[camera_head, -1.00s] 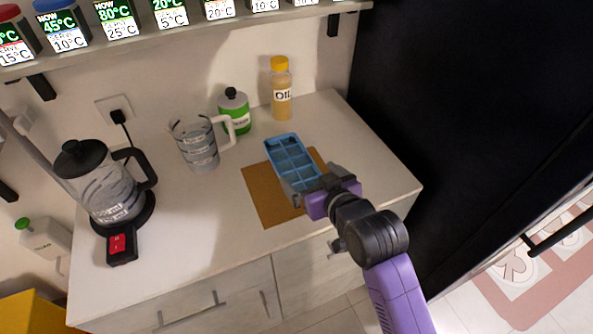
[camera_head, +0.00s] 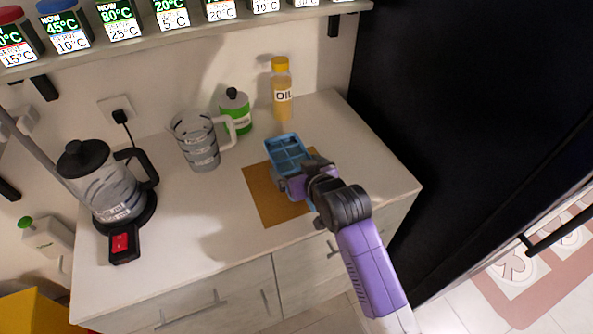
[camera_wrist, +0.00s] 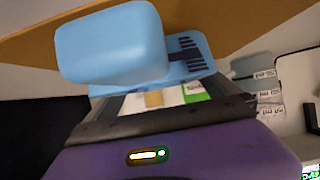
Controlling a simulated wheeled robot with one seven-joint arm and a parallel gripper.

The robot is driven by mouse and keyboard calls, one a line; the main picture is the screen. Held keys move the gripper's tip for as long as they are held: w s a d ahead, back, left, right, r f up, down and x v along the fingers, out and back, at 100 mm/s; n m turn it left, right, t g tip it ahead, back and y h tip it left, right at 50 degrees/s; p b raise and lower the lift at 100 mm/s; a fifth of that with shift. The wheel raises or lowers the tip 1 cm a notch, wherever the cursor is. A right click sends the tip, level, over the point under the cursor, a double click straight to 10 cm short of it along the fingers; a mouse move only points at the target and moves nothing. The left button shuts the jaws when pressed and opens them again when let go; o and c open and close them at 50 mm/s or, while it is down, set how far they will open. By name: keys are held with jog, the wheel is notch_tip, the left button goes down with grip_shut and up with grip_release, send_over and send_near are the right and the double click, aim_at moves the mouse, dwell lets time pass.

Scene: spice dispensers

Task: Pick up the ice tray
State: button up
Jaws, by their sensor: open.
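The ice tray (camera_head: 288,150) is a blue rectangular tray with several square compartments. It lies on the brown mat on the counter in the head view. My gripper (camera_head: 289,183) is at the tray's near end, and the gripper and wrist hide that end. The jaws are open. Whether a finger touches the tray cannot be told. In the wrist view a light blue rounded shape (camera_wrist: 112,45) fills the upper middle, very close to the jaws. It seems to be part of the tray, but I cannot be sure.
The brown mat (camera_head: 265,205) lies near the counter's front edge. A kettle (camera_head: 105,185) is at left. A tall black panel (camera_head: 450,90) borders the right. The counter's front middle is clear.

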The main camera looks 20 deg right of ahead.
jog(key=shift+c, duration=0.4)
jog(key=c, duration=1.5)
jog(key=shift+o, duration=0.2)
jog(key=shift+r, duration=0.2)
notch_tip(320, 180, up, 20)
jog(key=shift+f, duration=0.2)
